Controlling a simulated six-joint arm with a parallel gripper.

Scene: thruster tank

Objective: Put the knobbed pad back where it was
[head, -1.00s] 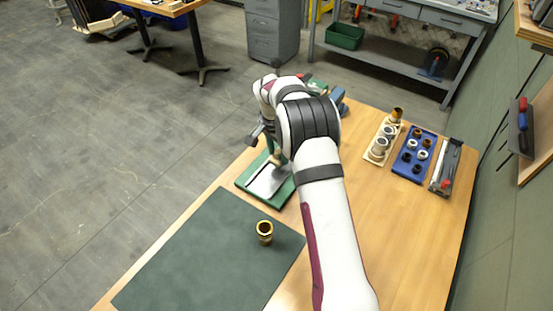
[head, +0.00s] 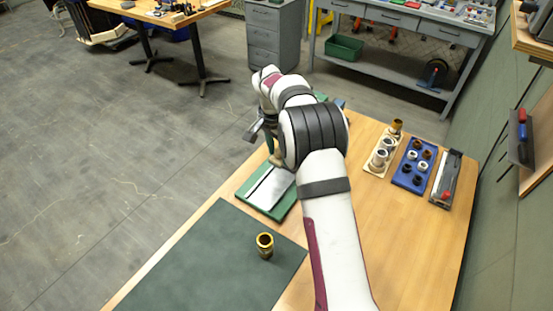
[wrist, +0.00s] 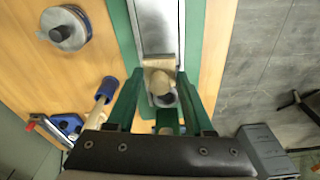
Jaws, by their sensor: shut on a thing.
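The knobbed pad (wrist: 162,84), a tan block with a round knob, is between the fingertips of my gripper (wrist: 161,76). My gripper is shut on it. In the head view the pad shows as a small tan patch (head: 276,160) beside my arm, partly hidden. It is over or near the far end of a green board (head: 272,209) with a bright metal plate (head: 269,188). In the wrist view the metal plate (wrist: 158,25) runs up from the pad. I cannot tell whether the pad touches anything below.
A brass cup (head: 264,246) stands on the dark mat (head: 205,265). A blue tray (head: 403,178) of rings, a tan rack (head: 373,166) and a grey tray (head: 446,180) are at right. A grey knobbed disc (wrist: 65,28) and a blue-capped handle (wrist: 100,100) lie left of the board.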

